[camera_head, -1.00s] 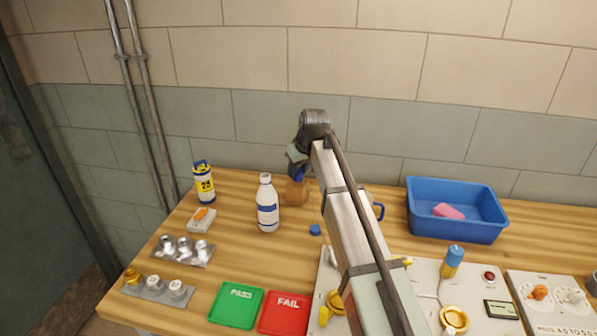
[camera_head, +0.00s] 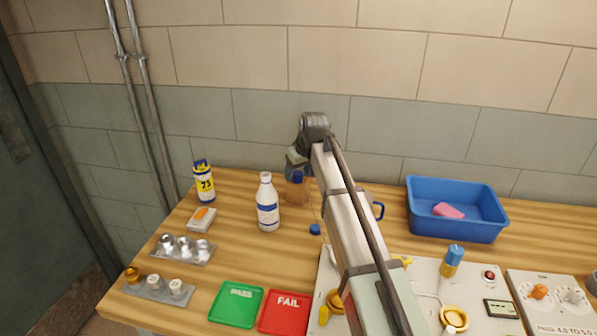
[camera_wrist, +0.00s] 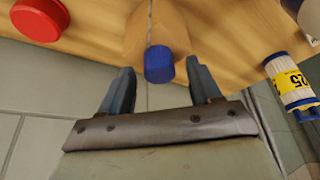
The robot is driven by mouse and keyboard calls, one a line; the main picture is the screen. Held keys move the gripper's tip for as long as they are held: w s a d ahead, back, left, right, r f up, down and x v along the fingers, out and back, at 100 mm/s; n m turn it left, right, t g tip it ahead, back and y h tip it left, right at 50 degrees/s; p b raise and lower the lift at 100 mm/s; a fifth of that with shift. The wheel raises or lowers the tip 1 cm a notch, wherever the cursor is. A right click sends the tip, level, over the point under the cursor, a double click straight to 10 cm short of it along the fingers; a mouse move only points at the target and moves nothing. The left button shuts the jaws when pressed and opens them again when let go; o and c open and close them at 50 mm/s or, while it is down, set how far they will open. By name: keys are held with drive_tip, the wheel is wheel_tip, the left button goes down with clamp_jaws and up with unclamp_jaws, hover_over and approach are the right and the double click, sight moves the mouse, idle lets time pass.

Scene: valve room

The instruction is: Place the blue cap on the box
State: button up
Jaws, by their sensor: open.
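A brown box (camera_head: 296,193) stands on the table below my gripper (camera_head: 297,160) in the head view. The box also shows at the top of the wrist view (camera_wrist: 150,28), with a pale seam down its middle. A blue cap (camera_wrist: 159,64) appears to rest on the box. It lies between my two open fingers (camera_wrist: 159,75) with a gap on either side. In the head view this cap (camera_head: 298,177) shows at the top of the box, partly covered by my gripper. A second small blue piece (camera_head: 315,229) lies on the table in front of the box.
A white bottle (camera_head: 267,205) stands left of the box. A yellow-labelled container (camera_head: 204,184) is farther left. A blue bin (camera_head: 455,228) holding a pink block is at the right. Green (camera_head: 236,305) and red (camera_head: 284,312) trays lie in front. The wall is behind.

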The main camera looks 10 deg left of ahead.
drive_tip(key=v, duration=1.2)
drive_tip(key=shift+r, duration=0.15)
